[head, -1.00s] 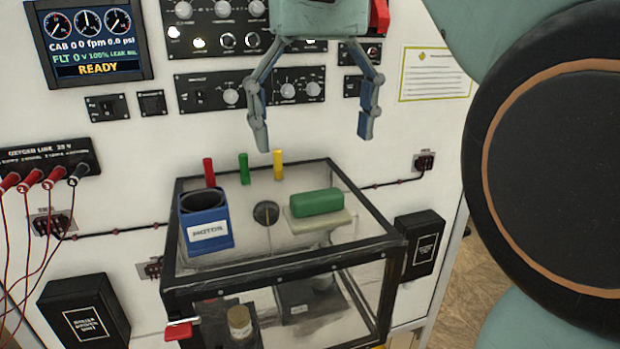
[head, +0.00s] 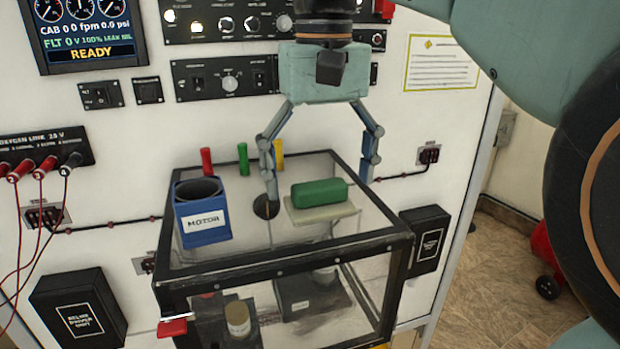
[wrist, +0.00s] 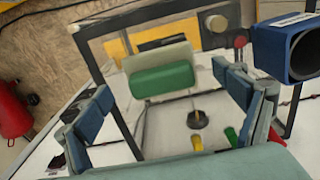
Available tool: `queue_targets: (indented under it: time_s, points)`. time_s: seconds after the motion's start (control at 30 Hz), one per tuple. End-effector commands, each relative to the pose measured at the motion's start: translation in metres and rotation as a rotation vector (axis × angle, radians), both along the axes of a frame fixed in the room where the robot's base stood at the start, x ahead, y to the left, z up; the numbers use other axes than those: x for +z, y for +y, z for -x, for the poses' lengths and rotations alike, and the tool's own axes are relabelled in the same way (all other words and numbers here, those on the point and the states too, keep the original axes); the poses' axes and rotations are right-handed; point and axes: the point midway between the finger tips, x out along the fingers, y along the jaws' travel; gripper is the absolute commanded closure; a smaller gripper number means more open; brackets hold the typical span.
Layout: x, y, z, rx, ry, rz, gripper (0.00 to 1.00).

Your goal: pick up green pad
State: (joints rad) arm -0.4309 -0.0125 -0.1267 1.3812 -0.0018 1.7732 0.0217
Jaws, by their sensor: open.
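The green pad (head: 320,193) is a rounded block lying on a pale flat rest (head: 322,214) on top of the clear-topped, black-framed box. My gripper (head: 320,190) is open and empty, pointing down, with one finger to the left of the pad and one to the right in the head view. Whether the fingertips are level with the pad, or in front of or behind it, is hard to tell. In the wrist view the green pad (wrist: 163,79) lies ahead, beyond the open fingers (wrist: 165,103), apart from them.
A blue motor cup (head: 203,226) stands left of the pad on the black-framed box (head: 290,262). Red (head: 206,161), green (head: 243,158) and yellow (head: 278,152) pegs stand along its back. A dark round knob (head: 266,208) sits between cup and pad. The wall panel is close behind.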

Motion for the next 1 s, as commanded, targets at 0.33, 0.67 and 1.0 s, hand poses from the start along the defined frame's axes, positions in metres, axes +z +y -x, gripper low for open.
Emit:
queue_targets:
  time_s: [0.33, 0.67, 1.0]
  points:
    - [-0.015, 0.0, 0.0, 0.0, -0.001, 0.0, 0.11]
    - [-0.015, 0.0, 0.0, 0.0, 0.0, 0.0, 0.38]
    - [-0.016, 0.0, 0.001, 0.0, 0.003, 0.001, 0.67]
